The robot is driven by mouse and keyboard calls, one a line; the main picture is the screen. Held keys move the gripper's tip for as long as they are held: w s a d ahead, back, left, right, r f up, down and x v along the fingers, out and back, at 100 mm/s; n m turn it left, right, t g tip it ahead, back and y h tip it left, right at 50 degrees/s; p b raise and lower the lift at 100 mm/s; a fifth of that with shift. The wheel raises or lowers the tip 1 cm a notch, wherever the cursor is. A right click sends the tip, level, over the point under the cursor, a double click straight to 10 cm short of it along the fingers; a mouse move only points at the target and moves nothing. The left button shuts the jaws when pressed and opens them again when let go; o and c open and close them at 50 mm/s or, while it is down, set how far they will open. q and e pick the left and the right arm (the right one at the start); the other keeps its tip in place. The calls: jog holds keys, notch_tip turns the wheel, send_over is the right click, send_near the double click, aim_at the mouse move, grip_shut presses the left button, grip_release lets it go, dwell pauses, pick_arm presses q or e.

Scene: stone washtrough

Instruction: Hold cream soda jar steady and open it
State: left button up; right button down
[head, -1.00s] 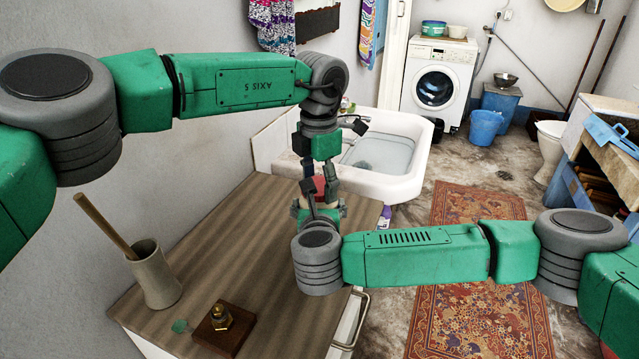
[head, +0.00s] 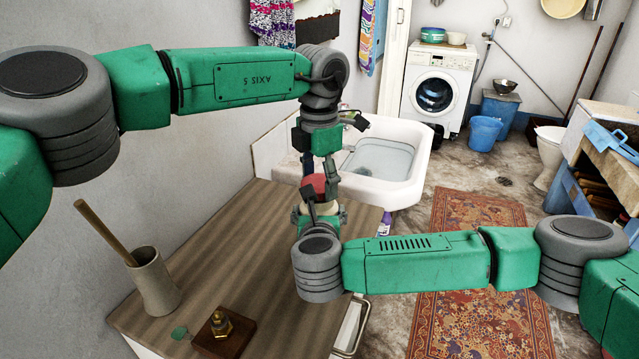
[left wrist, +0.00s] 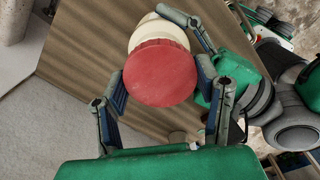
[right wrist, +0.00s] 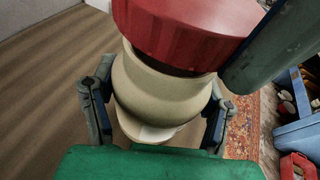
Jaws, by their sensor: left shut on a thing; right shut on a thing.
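The cream soda jar has a rounded cream body (right wrist: 160,88) and a wide red lid (right wrist: 178,28). In the left wrist view, the lid (left wrist: 160,75) lies between the fingers of my left gripper (left wrist: 162,82), which is shut on it from above. My right gripper (right wrist: 160,100) is shut around the body from the side. A dark band shows under the lid's rim; I cannot tell whether lid and body still touch. In the head view, the lid (head: 316,184) shows between my left gripper (head: 319,174) and right gripper (head: 320,212), partly hidden by fingers.
The jar is over the wooden countertop (head: 240,250). A beige pot with a wooden stick (head: 153,282) and a wooden block with a brass nut (head: 222,330) stand at its near end. The water-filled trough (head: 412,185) lies beyond. The countertop's middle is clear.

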aim_at(320, 182)
pick_arm(q)
jog(key=shift+r, duration=2)
pick_arm(e)
jog(key=shift+c, duration=0.8)
grip_release()
